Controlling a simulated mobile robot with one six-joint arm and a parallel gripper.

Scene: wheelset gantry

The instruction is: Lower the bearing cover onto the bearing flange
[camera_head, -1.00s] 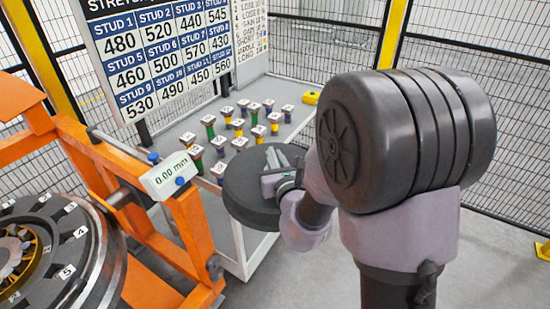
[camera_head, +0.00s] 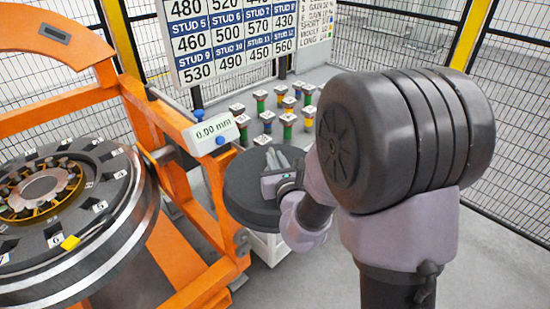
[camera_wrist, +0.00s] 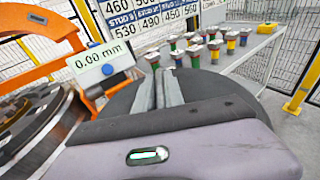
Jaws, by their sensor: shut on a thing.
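The bearing cover (camera_head: 248,205) is a dark grey round disc held by my gripper (camera_head: 280,165), right of the orange gantry. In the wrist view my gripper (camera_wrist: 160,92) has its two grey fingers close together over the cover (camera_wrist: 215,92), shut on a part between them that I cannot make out. The bearing flange (camera_head: 85,210) is the large dark ring assembly at the left, with numbered white tags, a gold bearing (camera_head: 40,190) at its centre and a yellow piece on its rim. The cover is apart from it. In the wrist view only the flange's edge (camera_wrist: 30,130) shows.
The orange gantry frame (camera_head: 185,205) stands between the flange and the cover, carrying a gauge (camera_head: 211,131) reading 0.00 mm. Behind is a white table (camera_head: 325,78) with several coloured studs (camera_head: 288,118). A stud board (camera_head: 235,40) and mesh fence stand behind. Floor at the right is clear.

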